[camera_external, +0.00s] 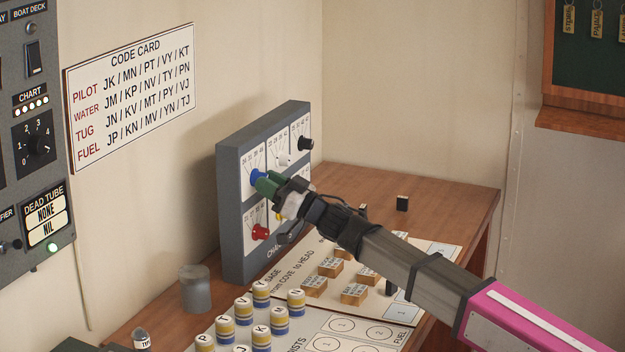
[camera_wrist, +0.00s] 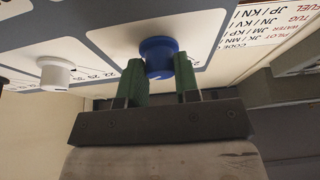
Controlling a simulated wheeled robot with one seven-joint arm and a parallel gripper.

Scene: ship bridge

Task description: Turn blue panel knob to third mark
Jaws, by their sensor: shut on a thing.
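The blue knob (camera_external: 258,175) is at the upper left of the grey upright panel (camera_external: 231,225). My gripper (camera_external: 268,184) reaches it from the right with its green fingertips. In the wrist view the blue knob (camera_wrist: 158,56) sits between the two green fingers of my gripper (camera_wrist: 160,78), which are shut on its sides. Tick marks with small numbers show around the knobs. The knob's pointer and the mark it stands at are hidden or too small to tell.
A white knob (camera_external: 285,160), a black knob (camera_external: 305,144) and a red knob (camera_external: 260,232) share the panel. A grey cylinder (camera_external: 195,289), several lettered pegs (camera_external: 262,338) and wooden blocks (camera_external: 354,294) stand on the desk (camera_external: 450,197). A code card (camera_external: 130,95) hangs on the wall.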

